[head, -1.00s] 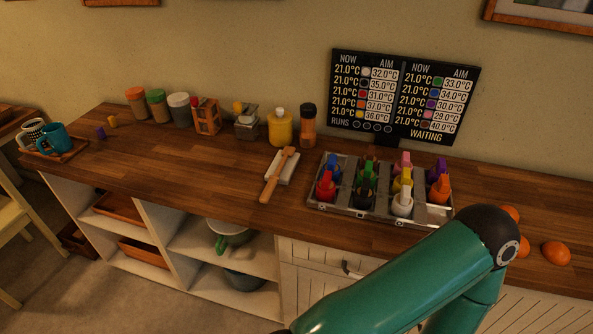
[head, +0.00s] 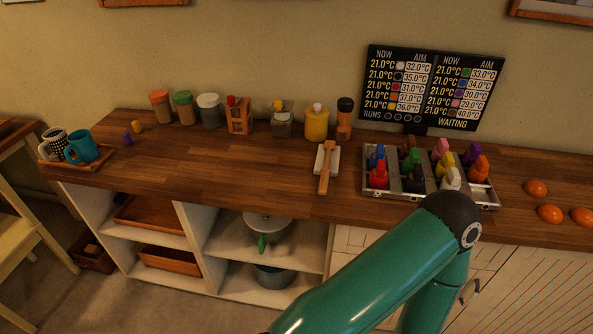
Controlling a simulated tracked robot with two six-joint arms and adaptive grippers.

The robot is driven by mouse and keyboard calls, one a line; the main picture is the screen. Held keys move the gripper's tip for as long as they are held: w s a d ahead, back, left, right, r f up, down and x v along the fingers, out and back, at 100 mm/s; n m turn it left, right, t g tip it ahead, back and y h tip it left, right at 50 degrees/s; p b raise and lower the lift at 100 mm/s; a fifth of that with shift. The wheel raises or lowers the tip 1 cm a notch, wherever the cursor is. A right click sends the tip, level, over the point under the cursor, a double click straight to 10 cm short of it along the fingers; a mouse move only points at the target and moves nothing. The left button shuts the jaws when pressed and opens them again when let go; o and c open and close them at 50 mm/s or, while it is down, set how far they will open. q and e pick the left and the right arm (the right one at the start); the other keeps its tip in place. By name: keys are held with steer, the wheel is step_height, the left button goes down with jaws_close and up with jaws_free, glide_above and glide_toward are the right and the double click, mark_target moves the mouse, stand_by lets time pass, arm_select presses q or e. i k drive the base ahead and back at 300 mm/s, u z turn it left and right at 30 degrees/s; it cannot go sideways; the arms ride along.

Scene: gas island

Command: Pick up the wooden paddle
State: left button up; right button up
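The wooden paddle (head: 325,172) lies on a small white block (head: 334,160) on the wooden counter. Its handle points toward the counter's front edge. It sits just left of the metal tray of coloured bottles. A green arm of mine with a dark joint comes up from the bottom, in front of the counter and to the right of the paddle. No gripper shows in the head view, so nothing is seen holding the paddle.
The metal tray (head: 374,193) holds several coloured bottles. Several jars line the back, with a yellow jar (head: 316,123) behind the paddle. A display board (head: 432,88) stands behind the tray. Orange fruits (head: 549,213) lie at right. The counter (head: 240,180) left of the paddle is clear.

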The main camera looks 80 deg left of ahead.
mark_target(329, 145)
steer(key=u, duration=0.05)
steer(key=k, duration=1.35)
steer(key=u, duration=0.9)
steer(key=i, duration=0.75)
steer(key=u, duration=0.1)
